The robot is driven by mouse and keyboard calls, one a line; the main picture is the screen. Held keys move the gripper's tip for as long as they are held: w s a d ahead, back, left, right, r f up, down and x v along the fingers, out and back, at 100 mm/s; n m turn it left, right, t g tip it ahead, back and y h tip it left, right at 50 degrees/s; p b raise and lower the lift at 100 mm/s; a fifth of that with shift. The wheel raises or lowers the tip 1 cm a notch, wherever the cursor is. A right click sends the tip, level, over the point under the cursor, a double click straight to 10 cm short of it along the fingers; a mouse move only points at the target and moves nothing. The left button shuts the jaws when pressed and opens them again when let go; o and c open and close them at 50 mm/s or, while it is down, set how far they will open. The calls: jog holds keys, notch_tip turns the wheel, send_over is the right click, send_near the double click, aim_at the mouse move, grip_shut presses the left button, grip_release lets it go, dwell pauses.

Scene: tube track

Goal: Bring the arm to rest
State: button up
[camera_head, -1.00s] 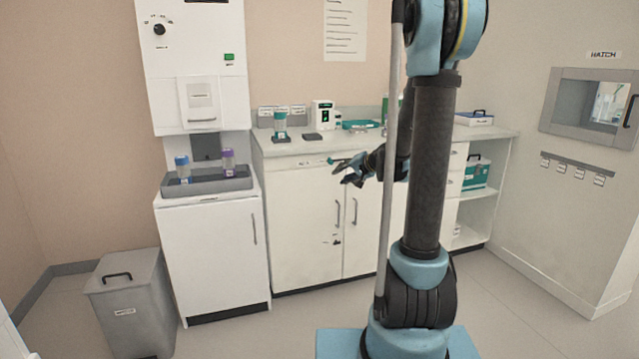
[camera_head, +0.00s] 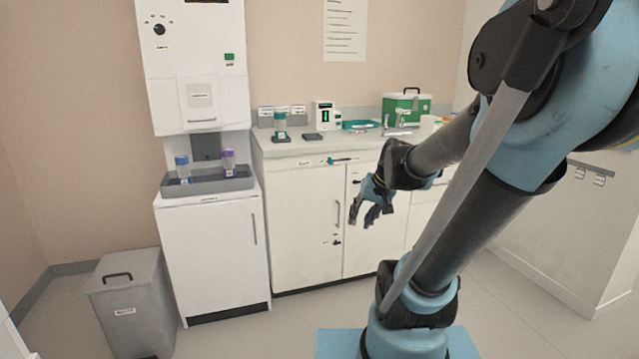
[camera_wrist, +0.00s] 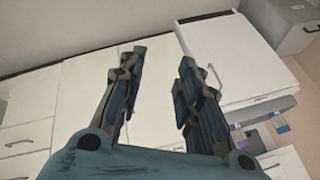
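My gripper (camera_head: 364,216) hangs in front of the white cabinet doors, below the counter, with its fingers pointing down. In the wrist view my gripper (camera_wrist: 160,62) has its two fingers spread wide apart with nothing between them. My arm is bent and fills the right side of the head view. The white base cabinet (camera_head: 295,225) stands behind the gripper, and I see clear space between the fingers and the floor.
The counter (camera_head: 345,147) holds a teal-capped tube (camera_head: 280,125) on a stand and a green case (camera_head: 407,108). A grey tray (camera_head: 207,181) with two tubes stands left. A grey bin (camera_head: 128,300) is on the floor. The floor before the cabinets is clear.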

jog(key=s+d+f+g+h, duration=0.1)
jog(key=s+d+f, duration=0.2)
jog(key=s, duration=0.4)
jog(key=s+d+f+n+g+h, duration=0.1)
jog(key=s+d+f+h, duration=0.1)
jog(key=s, duration=0.6)
jog(key=shift+d+f, duration=0.45)
jog(key=shift+d, duration=0.25)
jog(key=shift+w+f+g, duration=0.2)
jog(key=shift+w+g, duration=0.1)
jog(key=shift+w, duration=0.1)
